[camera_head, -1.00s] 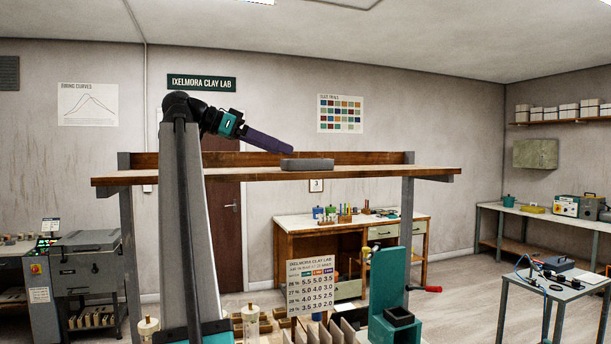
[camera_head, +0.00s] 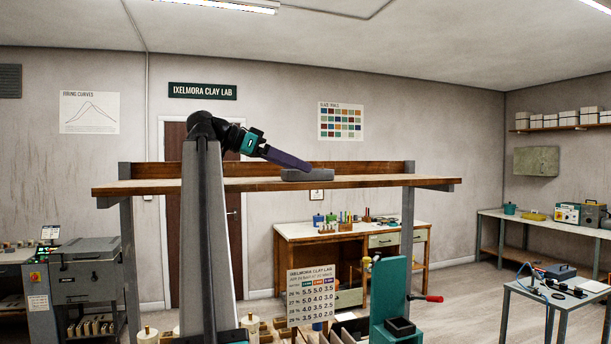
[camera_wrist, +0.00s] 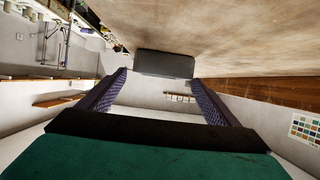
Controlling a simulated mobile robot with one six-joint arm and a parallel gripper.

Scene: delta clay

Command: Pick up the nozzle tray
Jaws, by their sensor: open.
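The nozzle tray appears to be the low grey block-like piece (camera_head: 307,176) lying on the high wooden shelf. In the wrist view the same grey piece (camera_wrist: 165,65) is straight ahead, at the far end of the gap between my fingers. My gripper (camera_head: 307,166) reaches from the left, its dark purple fingers slanting down to the tray's top edge. In the wrist view my gripper (camera_wrist: 158,78) is open with nothing held, one finger on each side of the gap. I cannot tell whether the fingertips touch the tray.
The wooden shelf (camera_head: 400,183) has a raised back board (camera_head: 360,169) close behind the tray. Its top is otherwise clear. Below stand a teal stand (camera_head: 390,300) and a number sign (camera_head: 310,295). A workbench (camera_head: 300,232) is farther back.

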